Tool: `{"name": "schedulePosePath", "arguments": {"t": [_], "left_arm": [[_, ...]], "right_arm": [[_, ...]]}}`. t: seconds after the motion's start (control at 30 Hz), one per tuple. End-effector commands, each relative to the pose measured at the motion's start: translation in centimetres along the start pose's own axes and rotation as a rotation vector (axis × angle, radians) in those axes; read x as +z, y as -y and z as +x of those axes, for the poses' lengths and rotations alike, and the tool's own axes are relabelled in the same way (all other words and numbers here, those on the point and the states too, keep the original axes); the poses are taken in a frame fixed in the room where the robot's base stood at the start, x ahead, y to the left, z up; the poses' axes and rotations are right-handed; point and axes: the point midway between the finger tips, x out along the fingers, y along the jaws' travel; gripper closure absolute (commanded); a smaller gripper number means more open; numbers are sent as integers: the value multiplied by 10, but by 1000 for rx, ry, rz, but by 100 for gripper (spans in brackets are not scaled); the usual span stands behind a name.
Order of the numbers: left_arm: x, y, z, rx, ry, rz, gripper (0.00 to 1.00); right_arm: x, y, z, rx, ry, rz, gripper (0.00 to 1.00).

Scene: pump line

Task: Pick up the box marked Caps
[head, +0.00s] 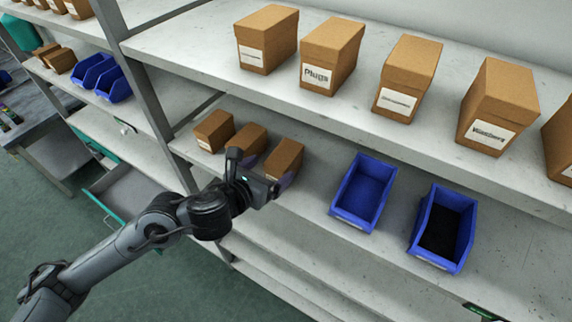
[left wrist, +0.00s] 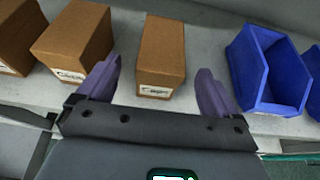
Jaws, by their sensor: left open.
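Three brown cardboard boxes stand in a row on the lower shelf. The right one (head: 285,157) is in front of my left gripper (head: 268,173). In the left wrist view this box (left wrist: 161,55) stands between the two open purple fingers (left wrist: 157,75), with a gap on each side. Its white front label is small; it may read Caps, but I cannot be sure. The middle box (head: 249,137) also shows in the left wrist view (left wrist: 75,42), left of the left finger; its label is unclear. The left box (head: 214,130) stands farther left. My right gripper is not in view.
Two blue bins (head: 362,193) (head: 443,228) stand to the right on the same shelf; the nearer one (left wrist: 268,70) is close to the right finger. The upper shelf (head: 200,50) overhangs behind, holding several boxes, one marked Plugs (head: 333,50). A grey upright (head: 150,95) stands left.

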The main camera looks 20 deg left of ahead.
Motion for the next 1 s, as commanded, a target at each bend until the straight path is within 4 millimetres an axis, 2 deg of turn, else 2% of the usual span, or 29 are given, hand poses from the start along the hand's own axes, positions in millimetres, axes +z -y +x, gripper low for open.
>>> {"name": "schedulePosePath", "arguments": {"t": [0.1,0.37,0.7,1.0], "left_arm": [[0,0,12,0,0,-3,6],[0,0,27,0,-2,-3,6],[-1,0,65,1,-1,-3,6],[-2,0,69,0,0,0,6]], "right_arm": [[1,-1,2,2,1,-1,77],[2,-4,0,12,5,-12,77],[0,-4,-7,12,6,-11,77],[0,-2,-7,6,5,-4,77]]}}
